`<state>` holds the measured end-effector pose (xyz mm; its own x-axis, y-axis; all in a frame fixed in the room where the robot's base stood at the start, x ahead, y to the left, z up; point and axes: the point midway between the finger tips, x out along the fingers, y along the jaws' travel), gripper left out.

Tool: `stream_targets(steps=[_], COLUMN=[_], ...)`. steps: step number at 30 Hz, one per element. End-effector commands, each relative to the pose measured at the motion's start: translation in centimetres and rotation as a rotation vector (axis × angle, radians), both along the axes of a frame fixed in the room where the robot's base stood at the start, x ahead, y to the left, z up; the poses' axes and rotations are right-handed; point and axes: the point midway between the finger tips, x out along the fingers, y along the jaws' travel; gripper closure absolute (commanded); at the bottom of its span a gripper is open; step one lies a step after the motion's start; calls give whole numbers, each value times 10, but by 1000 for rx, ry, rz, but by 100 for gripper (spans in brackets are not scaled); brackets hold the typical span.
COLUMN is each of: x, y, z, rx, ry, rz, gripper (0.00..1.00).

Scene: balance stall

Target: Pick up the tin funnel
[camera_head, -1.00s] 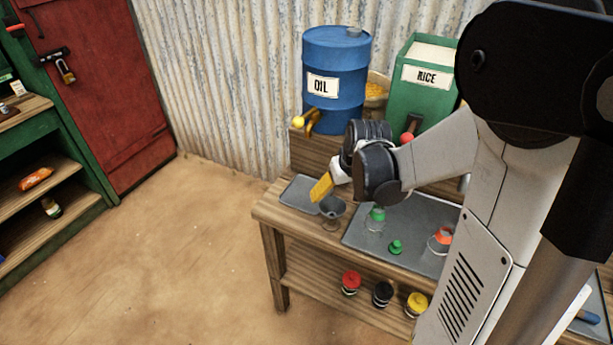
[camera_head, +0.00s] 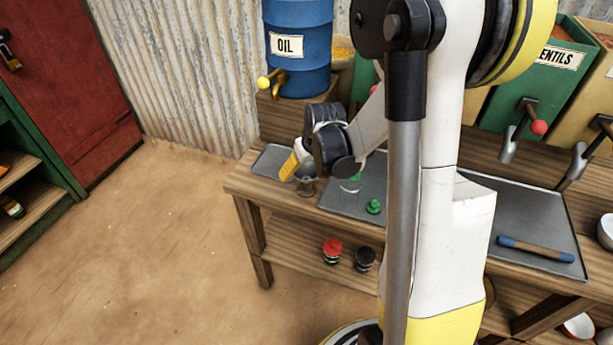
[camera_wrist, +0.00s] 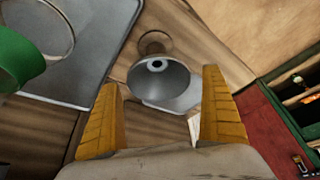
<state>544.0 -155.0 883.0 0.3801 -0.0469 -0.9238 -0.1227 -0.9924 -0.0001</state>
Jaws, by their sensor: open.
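The tin funnel (camera_wrist: 160,82) is a grey metal cone with a dark hole in its middle. In the wrist view it lies ahead of and between the two yellow fingers of my gripper (camera_wrist: 168,115), which are apart with nothing between their tips. A thin ring (camera_wrist: 157,35) shows beside it. In the head view the funnel (camera_head: 306,187) stands near the front left of the wooden bench, just below my gripper (camera_head: 288,166). My wrist hides part of that area, and the fingertips are small there.
A grey tray (camera_head: 335,205) with a green stopper (camera_head: 374,207) lies right of the funnel; a smaller tray (camera_head: 266,160) lies behind it. A blue oil drum (camera_head: 298,50) stands at the back. Jars (camera_head: 332,250) sit on the lower shelf.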

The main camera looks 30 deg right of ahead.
Motion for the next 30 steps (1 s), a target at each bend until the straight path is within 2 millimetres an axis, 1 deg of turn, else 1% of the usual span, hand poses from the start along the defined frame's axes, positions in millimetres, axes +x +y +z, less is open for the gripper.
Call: stream_targets(steps=[1, 2, 3, 5, 6, 16, 19, 23, 27, 30], x=[0, 0, 0, 0, 0, 0, 0, 0, 0, -1], y=[0, 0, 0, 0, 0, 0, 0, 0, 0, 0], z=[1, 1, 1, 1, 1, 1, 8, 32, 64, 82], rx=[0, 0, 0, 0, 0, 0, 0, 0, 0, 0], ry=[0, 0, 0, 0, 0, 0, 0, 0, 0, 0], rz=[0, 0, 0, 0, 0, 0, 0, 0, 0, 0], gripper=[11, 20, 33, 51, 55, 56, 56, 56, 56, 56])
